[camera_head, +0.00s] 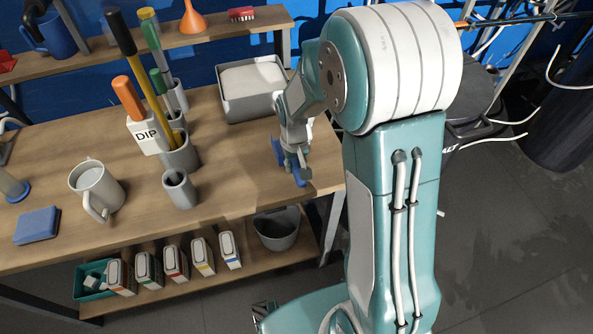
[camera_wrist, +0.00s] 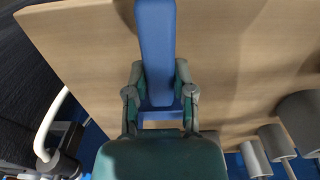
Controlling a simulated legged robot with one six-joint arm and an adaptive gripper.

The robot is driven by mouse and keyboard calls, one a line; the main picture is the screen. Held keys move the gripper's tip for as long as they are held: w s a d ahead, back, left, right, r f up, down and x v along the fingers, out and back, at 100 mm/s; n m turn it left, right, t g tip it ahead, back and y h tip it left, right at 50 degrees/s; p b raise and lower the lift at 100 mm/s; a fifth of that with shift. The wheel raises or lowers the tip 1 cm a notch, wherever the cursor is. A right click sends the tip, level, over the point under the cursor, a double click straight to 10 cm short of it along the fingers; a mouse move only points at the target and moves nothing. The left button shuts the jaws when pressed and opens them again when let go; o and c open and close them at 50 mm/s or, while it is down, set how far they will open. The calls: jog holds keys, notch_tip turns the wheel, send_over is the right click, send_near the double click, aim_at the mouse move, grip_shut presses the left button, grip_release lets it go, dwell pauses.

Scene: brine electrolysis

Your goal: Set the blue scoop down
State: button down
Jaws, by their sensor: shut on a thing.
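The blue scoop (camera_wrist: 156,40) is between the fingers of my gripper (camera_wrist: 159,92) in the wrist view, its long flat part pointing away from the palm. In the head view my gripper (camera_head: 296,165) is low over the right end of the wooden table, and a piece of the blue scoop (camera_head: 277,151) shows at its left side. My gripper is shut on the scoop. I cannot tell whether the scoop touches the table top. Much of the scoop is hidden by my fingers in the head view.
A grey bin with white contents (camera_head: 222,99) stands just behind my gripper. A grey cup (camera_head: 180,190), a mug (camera_head: 98,192) and holders with coloured handles stand to the left. The table top (camera_head: 238,165) is bare between the cup and my gripper. The right table edge is close.

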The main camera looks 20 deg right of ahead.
jog(key=shift+w+d+f, duration=0.2)
jog(key=shift+w+f, duration=0.1)
jog(key=shift+f, duration=1.75)
jog(key=shift+c, duration=2.3)
grip_release()
